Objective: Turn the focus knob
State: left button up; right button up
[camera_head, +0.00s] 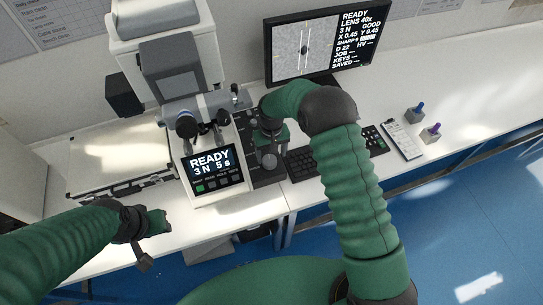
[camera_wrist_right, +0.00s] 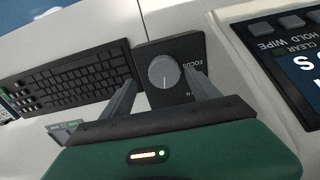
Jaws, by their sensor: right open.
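The focus knob (camera_wrist_right: 164,72) is a light grey round dial on a black box (camera_wrist_right: 176,50) marked FOCUS, in the right wrist view. My right gripper (camera_wrist_right: 160,76) is open, with one finger on each side of the knob in the picture. I cannot tell whether the fingers touch it. In the head view my right gripper (camera_head: 269,150) is over the bench, just right of the tester's front panel (camera_head: 212,163), and hides the knob. My left gripper (camera_head: 158,222) is at the bench's front edge at lower left, away from the knob; its jaws are unclear.
The hardness tester (camera_head: 170,60) stands left of my right gripper. A keyboard (camera_head: 302,163) lies right of it, with a monitor (camera_head: 350,45) behind. A case (camera_head: 120,165) sits left.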

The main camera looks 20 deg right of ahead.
aim_at(270, 160)
jog(key=f, duration=0.1)
jog(key=a+f, duration=0.1)
jog(key=f, duration=0.1)
jog(key=shift+w+a+f, duration=0.15)
jog(key=shift+w+f, duration=0.1)
jog(key=shift+d, duration=0.45)
jog(key=c, duration=0.5)
jog(key=shift+c, duration=1.2)
jog(key=shift+a, duration=0.25)
jog(key=c, duration=0.6)
jog(key=shift+f+m+b, duration=0.1)
jog(key=shift+m+b, duration=0.25)
jog(key=shift+m, duration=0.05)
jog(key=shift+d+m+b, duration=0.1)
jog(key=shift+m+b, duration=0.2)
jog(key=shift+m, duration=0.3)
pick_arm(q)
jog(key=shift+a+f, duration=0.45)
jog(key=shift+f, duration=0.05)
pick_arm(e)
jog(key=shift+r+m, duration=0.2)
jog(key=shift+m, duration=0.1)
